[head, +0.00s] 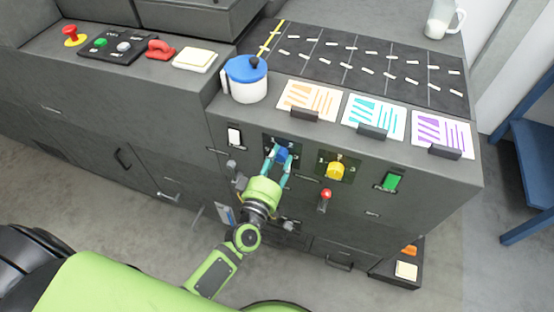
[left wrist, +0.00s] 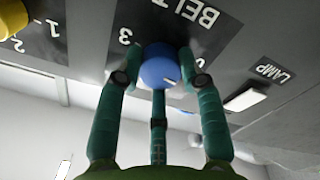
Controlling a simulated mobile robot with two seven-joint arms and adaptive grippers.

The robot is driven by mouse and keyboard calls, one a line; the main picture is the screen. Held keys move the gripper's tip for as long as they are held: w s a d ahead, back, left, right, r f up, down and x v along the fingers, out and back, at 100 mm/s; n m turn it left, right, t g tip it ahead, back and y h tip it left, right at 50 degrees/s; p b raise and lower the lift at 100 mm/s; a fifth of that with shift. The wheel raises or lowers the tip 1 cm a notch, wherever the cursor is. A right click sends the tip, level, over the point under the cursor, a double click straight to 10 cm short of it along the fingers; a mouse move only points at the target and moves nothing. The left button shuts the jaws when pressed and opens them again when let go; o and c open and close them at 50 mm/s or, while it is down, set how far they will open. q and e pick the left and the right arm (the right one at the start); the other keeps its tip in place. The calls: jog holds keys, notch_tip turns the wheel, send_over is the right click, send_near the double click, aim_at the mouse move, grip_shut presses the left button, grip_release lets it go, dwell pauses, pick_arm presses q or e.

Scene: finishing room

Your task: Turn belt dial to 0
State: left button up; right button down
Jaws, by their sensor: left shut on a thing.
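The belt dial (head: 283,153) is a blue round knob on a dark plate on the front of the grey cabinet. In the left wrist view the dial (left wrist: 160,66) sits beside the upside-down label BELT, with a 3 near it; another mark is partly hidden by a finger. A short white mark shows on the dial's lower edge in that view; which number it points to I cannot tell. My left gripper (head: 280,160) is at the dial, its teal fingers shut around the blue knob. My right gripper is not in view.
A white lamp switch (head: 234,135) is to the left. A blue-lidded jar (head: 246,80) and striped cards stand above.

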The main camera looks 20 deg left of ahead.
pick_arm(q)
jog(key=n, duration=0.5)
jog(key=shift+s+d+f+b, duration=0.1)
jog(key=shift+d+f+b, duration=0.05)
jog(key=shift+f+b, duration=0.2)
jog(key=shift+r+n, duration=0.1)
jog(key=shift+n, duration=0.2)
jog(key=o, duration=1)
jog(key=shift+o, duration=0.7)
jog(key=shift+r, duration=0.1)
jog(key=s, duration=1.2)
jog(key=shift+a, duration=0.2)
